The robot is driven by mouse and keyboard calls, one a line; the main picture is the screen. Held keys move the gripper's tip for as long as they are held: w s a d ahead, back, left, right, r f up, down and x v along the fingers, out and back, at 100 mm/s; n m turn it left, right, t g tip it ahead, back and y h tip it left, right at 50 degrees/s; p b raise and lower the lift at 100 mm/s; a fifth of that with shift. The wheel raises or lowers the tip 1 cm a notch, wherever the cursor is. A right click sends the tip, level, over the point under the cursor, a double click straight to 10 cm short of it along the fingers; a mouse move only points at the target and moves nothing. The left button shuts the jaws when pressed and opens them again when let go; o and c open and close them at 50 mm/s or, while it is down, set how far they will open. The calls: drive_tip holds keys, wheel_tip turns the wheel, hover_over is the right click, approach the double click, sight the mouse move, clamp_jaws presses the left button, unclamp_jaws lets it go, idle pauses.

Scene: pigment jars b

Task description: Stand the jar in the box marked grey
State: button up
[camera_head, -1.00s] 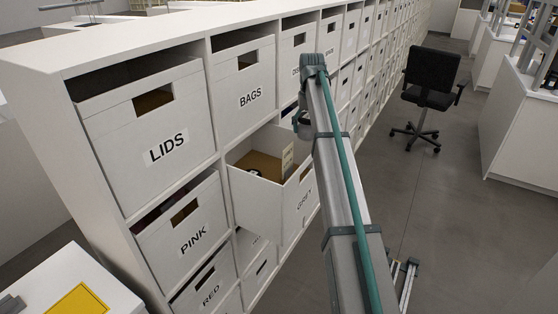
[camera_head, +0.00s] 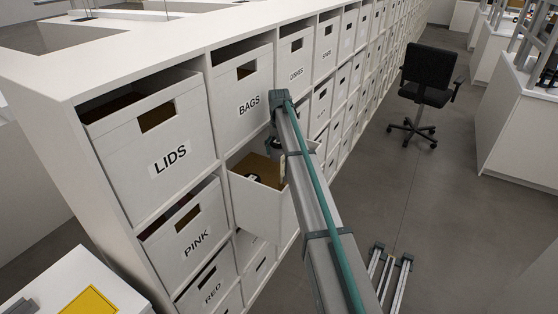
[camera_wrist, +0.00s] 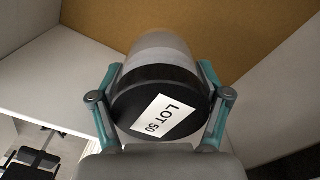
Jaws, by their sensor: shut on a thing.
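The jar (camera_wrist: 158,52) has a pale body and a black lid (camera_wrist: 140,88) with a white label reading LOT 50. My gripper (camera_wrist: 160,85) is shut on it, one teal finger on each side. In the head view, the grey box (camera_head: 258,205) is a white box pulled out of the shelf below the BAGS box; my arm now covers its label. Its brown floor shows in the wrist view (camera_wrist: 235,40), beyond the jar. The gap between jar and floor cannot be judged. My gripper and the jar are mostly hidden behind my arm in the head view.
An office chair (camera_head: 425,85) stands on the open floor to the right.

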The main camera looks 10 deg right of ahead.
drive_tip(key=shift+f+p, duration=0.85)
drive_tip(key=shift+f, duration=2.65)
drive_tip(key=shift+f, duration=0.1)
drive_tip(key=o, duration=1.4)
drive_tip(key=shift+r+b, duration=1.4)
drive_tip(key=shift+r, duration=2.5)
